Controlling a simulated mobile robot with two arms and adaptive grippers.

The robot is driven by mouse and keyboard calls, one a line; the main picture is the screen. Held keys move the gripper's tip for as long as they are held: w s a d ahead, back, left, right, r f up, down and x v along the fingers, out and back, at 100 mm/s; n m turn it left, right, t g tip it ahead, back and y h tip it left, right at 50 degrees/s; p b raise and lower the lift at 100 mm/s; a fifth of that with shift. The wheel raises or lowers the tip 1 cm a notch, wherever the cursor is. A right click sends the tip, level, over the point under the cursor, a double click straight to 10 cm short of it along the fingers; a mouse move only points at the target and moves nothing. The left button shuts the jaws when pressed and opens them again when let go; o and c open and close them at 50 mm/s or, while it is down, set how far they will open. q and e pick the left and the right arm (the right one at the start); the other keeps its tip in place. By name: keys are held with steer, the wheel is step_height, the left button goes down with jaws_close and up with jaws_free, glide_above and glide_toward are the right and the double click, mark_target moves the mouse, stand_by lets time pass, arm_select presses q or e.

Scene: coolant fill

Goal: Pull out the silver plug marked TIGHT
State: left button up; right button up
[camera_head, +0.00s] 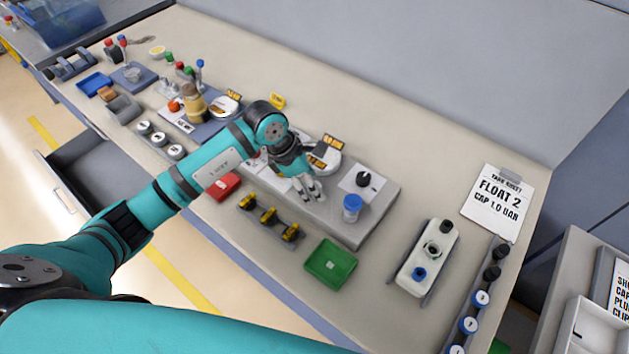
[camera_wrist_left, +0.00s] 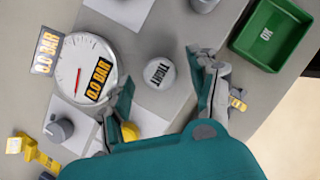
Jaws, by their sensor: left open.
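The silver plug (camera_wrist_left: 160,73) marked TIGHT shows as a round, light cap on the grey block in the left wrist view. My left gripper (camera_wrist_left: 165,78) is open, with one finger to the left of the plug and the other to its right. I see no clear contact between the fingers and the plug. In the head view my left gripper (camera_head: 308,190) points down over the grey block (camera_head: 345,233). The plug is not clearly visible there, behind or beside the fingers. My right gripper is not in view.
A gauge (camera_wrist_left: 83,69) with a 0.0 BAR label stands left of the plug. A green tray (camera_head: 331,263) marked OK lies in front of the block. A blue-capped piece (camera_head: 351,208) and a black knob (camera_head: 364,179) stand right of the gripper. Yellow clips (camera_head: 268,216) lie nearby.

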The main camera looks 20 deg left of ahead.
arm_select(q)
steer(key=shift+x, duration=1.15)
steer(key=c, duration=1)
steer(key=o, duration=0.4)
steer(key=c, duration=0.4)
steer(key=shift+o, duration=0.2)
steer(key=shift+w+r, duration=0.1)
steer(key=shift+r, duration=0.1)
steer(key=shift+r, duration=0.15)
steer(key=shift+r+p, duration=0.15)
steer(key=shift+p, duration=0.25)
